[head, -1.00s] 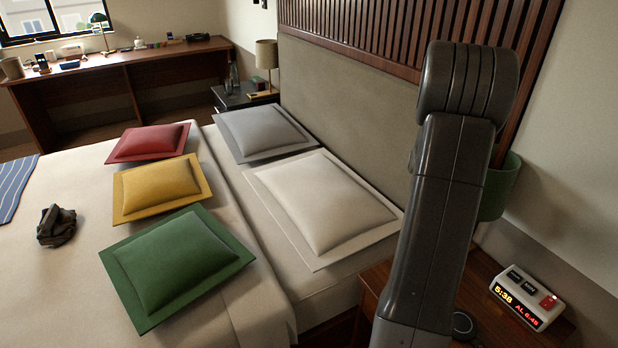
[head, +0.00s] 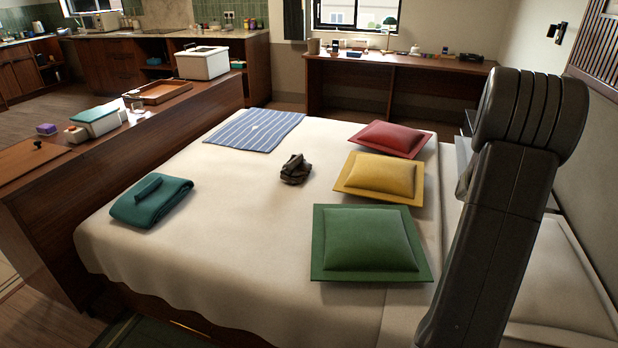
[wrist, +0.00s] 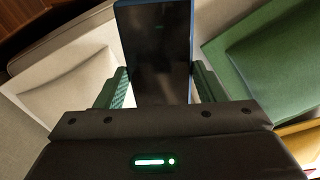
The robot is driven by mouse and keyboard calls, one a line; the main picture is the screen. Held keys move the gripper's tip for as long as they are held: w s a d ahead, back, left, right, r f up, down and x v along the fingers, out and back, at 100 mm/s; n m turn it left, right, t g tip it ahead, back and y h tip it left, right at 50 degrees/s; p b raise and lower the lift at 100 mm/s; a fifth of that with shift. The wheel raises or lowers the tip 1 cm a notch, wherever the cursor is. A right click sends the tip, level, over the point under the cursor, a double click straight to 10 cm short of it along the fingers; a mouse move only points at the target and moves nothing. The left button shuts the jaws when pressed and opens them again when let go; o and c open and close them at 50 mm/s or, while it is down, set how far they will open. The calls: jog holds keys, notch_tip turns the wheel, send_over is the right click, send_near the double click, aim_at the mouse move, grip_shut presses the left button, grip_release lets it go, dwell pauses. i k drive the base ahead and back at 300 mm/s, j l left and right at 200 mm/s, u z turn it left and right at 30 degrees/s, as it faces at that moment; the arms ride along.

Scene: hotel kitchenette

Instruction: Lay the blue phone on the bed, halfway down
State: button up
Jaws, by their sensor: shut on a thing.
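In the wrist view my gripper (wrist: 157,92) is shut on the blue phone (wrist: 155,50), its green-padded fingers on either side of the case. The bed (head: 240,235) fills the middle of the head view under a cream cover, with a bare stretch between the folded teal blanket and the cushions. The head view shows my arm at the right, but not the gripper or the phone.
Green (head: 370,240), yellow (head: 380,180) and red (head: 392,138) cushions lie along the bed's right side. A dark crumpled item (head: 295,170) lies mid-bed. A striped blue cloth (head: 255,130) is at the far edge, a folded teal blanket (head: 150,203) at the left. A wooden counter (head: 170,105) stands beyond.

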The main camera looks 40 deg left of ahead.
aim_at(257, 251)
jog(key=j+u, duration=0.25)
jog(key=j, duration=0.25)
jog(key=j+u, duration=0.3)
jog(key=j, duration=0.15)
jog(key=i+j+u, duration=0.25)
jog(key=j, duration=0.2)
jog(key=j+u, duration=0.3)
jog(key=j, duration=0.15)
jog(key=i+l, duration=0.05)
